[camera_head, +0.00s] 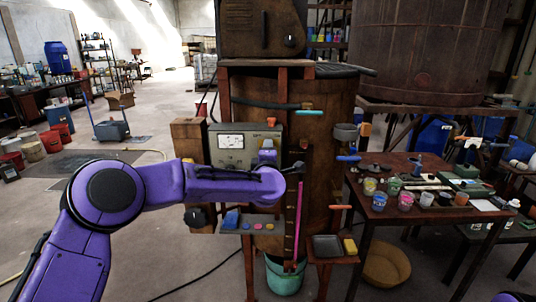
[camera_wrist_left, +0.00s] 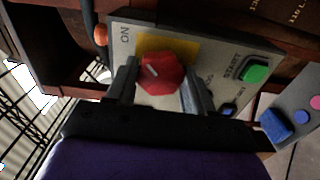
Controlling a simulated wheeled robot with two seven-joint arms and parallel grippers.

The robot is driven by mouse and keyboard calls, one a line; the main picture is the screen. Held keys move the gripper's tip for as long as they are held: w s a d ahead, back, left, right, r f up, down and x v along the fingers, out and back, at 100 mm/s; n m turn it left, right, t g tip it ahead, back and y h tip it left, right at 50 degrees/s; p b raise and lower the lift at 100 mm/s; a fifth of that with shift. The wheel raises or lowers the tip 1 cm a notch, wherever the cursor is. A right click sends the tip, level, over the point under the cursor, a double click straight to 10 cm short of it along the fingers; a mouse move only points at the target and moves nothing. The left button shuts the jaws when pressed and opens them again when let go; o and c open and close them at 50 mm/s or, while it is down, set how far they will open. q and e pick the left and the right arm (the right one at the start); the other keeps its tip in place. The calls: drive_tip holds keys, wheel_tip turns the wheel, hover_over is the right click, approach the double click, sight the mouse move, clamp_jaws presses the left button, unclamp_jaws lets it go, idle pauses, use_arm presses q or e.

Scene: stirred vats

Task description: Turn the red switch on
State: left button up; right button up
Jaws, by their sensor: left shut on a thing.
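The red switch (camera_wrist_left: 160,73) is a faceted red knob with a short pale mark, on a yellow plate (camera_wrist_left: 180,46) of a grey control panel (camera_wrist_left: 145,33). In the left wrist view the fingers of my left gripper (camera_wrist_left: 158,88) lie on both sides of the knob and are shut on it. The word ON stands at the panel's left; another label is partly hidden by the right finger. The mark does not clearly show which position is set. In the head view my purple left arm covers the switch. My right gripper is not in view.
A green button (camera_wrist_left: 255,73) and a small blue button (camera_wrist_left: 228,109) are beside the switch. A gauge box (camera_head: 231,141) is on the vat (camera_head: 330,110). A small shelf (camera_head: 283,228) with coloured pieces is below. A table (camera_head: 425,165) with pots stands right.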

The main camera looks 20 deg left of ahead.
use_arm(q)
drive_tip(key=shift+f, duration=0.1)
drive_tip(key=o, duration=1)
drive_tip(key=shift+o, duration=0.2)
drive_tip(key=shift+s, duration=0.15)
drive_tip(key=b+v, duration=0.4)
drive_tip(key=v, duration=0.6)
drive_tip(key=shift+s, duration=0.15)
